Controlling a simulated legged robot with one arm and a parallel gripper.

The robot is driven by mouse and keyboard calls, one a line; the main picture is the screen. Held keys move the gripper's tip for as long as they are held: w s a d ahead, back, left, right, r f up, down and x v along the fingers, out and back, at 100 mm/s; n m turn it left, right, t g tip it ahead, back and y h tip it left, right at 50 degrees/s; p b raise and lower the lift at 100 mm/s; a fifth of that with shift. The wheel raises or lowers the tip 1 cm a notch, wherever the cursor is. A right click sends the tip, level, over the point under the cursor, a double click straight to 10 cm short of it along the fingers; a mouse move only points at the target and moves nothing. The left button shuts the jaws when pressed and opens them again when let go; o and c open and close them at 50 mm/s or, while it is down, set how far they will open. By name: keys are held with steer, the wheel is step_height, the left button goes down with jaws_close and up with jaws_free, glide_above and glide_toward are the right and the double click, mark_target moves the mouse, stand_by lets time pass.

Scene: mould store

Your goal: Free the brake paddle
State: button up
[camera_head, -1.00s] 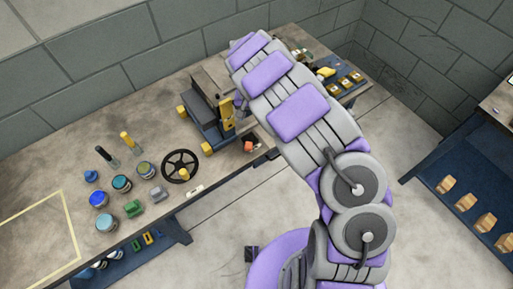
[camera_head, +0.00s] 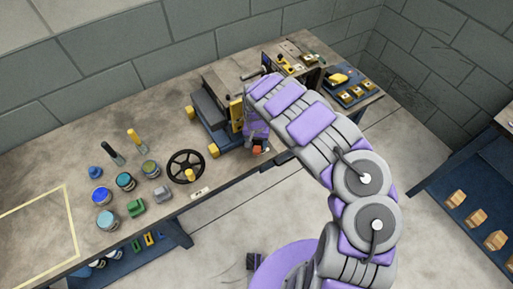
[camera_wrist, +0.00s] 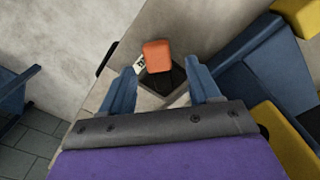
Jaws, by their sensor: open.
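An orange-red block (camera_head: 257,149), which looks like the brake paddle, sits at the bench's front edge, right of the blue-and-yellow machine (camera_head: 205,125). In the wrist view the orange block (camera_wrist: 157,55) stands over a dark square base, with a small white marked tag beside it. My gripper (camera_wrist: 160,74) is open, its two blue fingers apart on either side of the block's near end. Nothing is between them in their grip, and I cannot tell whether either touches the block.
The machine's blue body (camera_wrist: 250,65) and yellow blocks (camera_wrist: 290,145) stand close on the right in the wrist view. A black handwheel (camera_head: 185,167), paint pots (camera_head: 103,196) and tools lie left on the bench.

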mark_target(257, 147)
step_height(257, 147, down, 2)
steer(key=shift+f, duration=0.2)
steer(key=shift+d+f+b, duration=0.15)
steer(key=shift+f+b, duration=0.2)
steer(key=c, duration=1)
steer(key=shift+c, duration=0.2)
